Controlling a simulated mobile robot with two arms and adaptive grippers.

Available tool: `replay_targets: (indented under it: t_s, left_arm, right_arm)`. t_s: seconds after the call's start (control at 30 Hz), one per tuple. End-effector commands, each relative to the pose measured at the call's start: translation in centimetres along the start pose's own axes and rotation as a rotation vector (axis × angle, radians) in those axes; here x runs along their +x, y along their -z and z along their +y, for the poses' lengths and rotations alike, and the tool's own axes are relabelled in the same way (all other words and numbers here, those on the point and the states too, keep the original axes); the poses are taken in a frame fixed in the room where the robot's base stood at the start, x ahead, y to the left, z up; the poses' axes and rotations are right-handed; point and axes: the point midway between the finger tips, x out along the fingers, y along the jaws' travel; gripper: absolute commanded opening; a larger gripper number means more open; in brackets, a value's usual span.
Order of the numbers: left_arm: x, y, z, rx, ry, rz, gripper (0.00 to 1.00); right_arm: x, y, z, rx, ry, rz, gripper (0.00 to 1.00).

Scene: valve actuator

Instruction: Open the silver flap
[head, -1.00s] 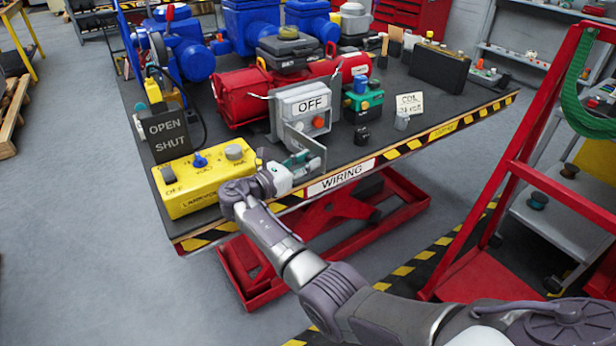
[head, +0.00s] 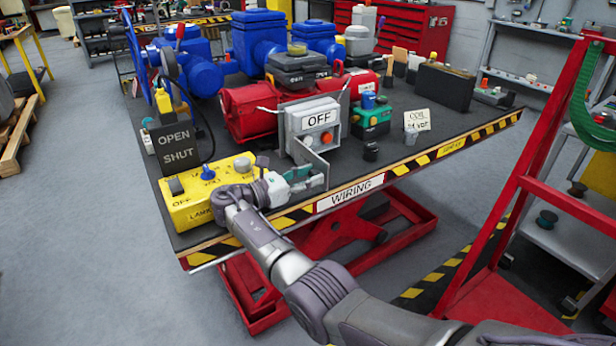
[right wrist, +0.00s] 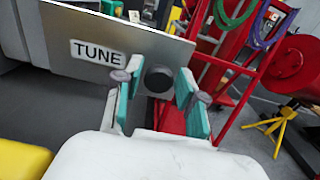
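The silver flap (head: 315,164) stands out from the front of the grey box marked OFF (head: 318,117). In the right wrist view the flap (right wrist: 85,30) is a metal plate with a TUNE label and a dark round knob (right wrist: 158,79) near its free end. My right gripper (head: 299,178) is at the flap's outer end in the head view. In the right wrist view its green-padded fingers (right wrist: 160,98) are apart, one on each side of the knob, with small gaps visible. Whether either pad touches the flap is unclear. My left gripper is not in view.
A yellow control box (head: 205,195) sits left of my right gripper on the bench's front edge. A red cylinder (head: 248,112) lies behind the grey box. A red frame (head: 520,190) rises at the right.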

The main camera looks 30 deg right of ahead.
Motion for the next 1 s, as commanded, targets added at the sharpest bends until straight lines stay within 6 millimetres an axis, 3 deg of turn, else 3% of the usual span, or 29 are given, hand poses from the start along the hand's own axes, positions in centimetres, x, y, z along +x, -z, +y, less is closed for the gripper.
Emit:
replay_targets:
  t_s: [0.43, 0.8, 1.0]
  left_arm:
    - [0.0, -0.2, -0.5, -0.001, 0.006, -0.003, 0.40]
    - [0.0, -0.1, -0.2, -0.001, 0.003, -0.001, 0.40]
    - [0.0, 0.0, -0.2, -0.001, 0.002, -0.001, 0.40]
  right_arm:
    - [0.0, -0.6, 0.1, 0.001, -0.002, -0.001, 0.56]
    - [0.0, -7.2, 0.0, 0.004, -0.001, -0.002, 0.56]
    - [0.0, -9.5, 0.0, 0.001, 0.000, -0.001, 0.56]
